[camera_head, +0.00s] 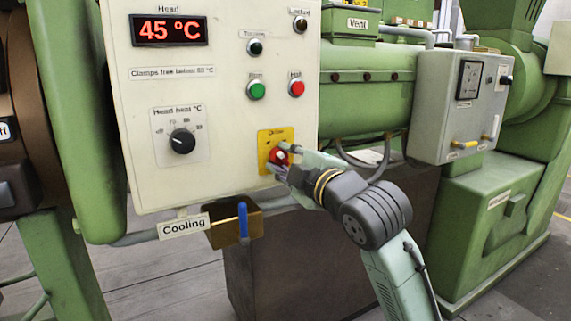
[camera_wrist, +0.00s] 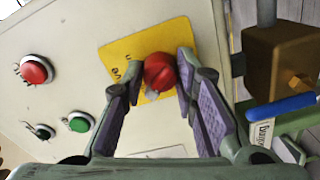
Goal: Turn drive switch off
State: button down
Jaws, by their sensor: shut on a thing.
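The drive switch is a red rotary knob (camera_head: 279,156) on a yellow plate (camera_head: 264,141) at the lower right of the pale control panel. In the wrist view the red knob (camera_wrist: 160,72) stands out from the yellow plate (camera_wrist: 118,52), with a small light part below it. My gripper (camera_head: 277,162) reaches the knob from the right. In the wrist view my gripper (camera_wrist: 165,80) has its two fingers on either side of the knob, shut on it. Most of the plate's lettering is too small or covered to read.
Above are a green button (camera_head: 256,90), a red button (camera_head: 296,88) and a display (camera_head: 169,30) reading 45 °C. A head heat dial (camera_head: 182,141) sits left. A brown valve block (camera_head: 225,230) with a blue lever (camera_head: 243,221) juts out below. A grey box (camera_head: 432,110) stands right.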

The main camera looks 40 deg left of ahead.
dwell(0.4)
jog(key=c, duration=1.3)
grip_release()
jog(key=v, duration=1.2)
jog(key=shift+s, duration=0.1)
